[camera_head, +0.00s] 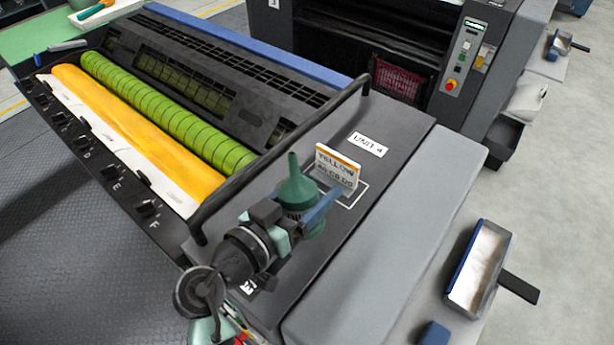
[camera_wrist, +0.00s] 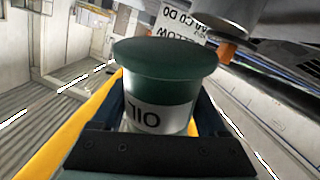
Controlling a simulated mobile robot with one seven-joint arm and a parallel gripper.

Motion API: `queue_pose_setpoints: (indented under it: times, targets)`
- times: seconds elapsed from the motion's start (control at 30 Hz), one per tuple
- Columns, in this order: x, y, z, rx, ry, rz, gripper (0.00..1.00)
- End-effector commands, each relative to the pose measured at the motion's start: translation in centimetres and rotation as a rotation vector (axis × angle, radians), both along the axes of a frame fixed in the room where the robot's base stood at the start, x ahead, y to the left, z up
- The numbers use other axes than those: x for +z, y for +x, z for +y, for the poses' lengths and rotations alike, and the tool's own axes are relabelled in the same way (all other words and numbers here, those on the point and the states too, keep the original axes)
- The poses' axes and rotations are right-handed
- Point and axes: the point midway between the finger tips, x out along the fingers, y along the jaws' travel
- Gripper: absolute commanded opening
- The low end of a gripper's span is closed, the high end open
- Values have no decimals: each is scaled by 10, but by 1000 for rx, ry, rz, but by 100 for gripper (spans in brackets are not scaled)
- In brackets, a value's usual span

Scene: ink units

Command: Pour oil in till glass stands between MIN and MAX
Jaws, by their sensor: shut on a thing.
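A green oil can (camera_head: 296,192) with a tapered spout stands upright in the head view, over the dark top of the unit. My gripper (camera_head: 300,212) is shut on it. In the wrist view the oil can (camera_wrist: 165,75) shows its dark green rim and a white band lettered OIL, between the fingers of my gripper (camera_wrist: 160,125). I cannot tell whether the can's base touches the surface. The sight glass and its MIN and MAX marks cannot be made out.
A YELLOW card (camera_head: 337,167) stands just behind the can, near a UNIT 4 label (camera_head: 369,144). A black rail (camera_head: 285,150) runs along the unit's left side, beside yellow and green rollers (camera_head: 165,120). A white-lined tray (camera_head: 478,265) lies at right.

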Motion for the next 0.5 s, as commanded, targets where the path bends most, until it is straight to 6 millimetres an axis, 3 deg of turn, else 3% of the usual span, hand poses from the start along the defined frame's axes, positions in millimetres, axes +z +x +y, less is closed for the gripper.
queue_pose_setpoints:
  times: [0.5]
  targets:
    - [-11, -16, -8, -2, -89, 192, 0]
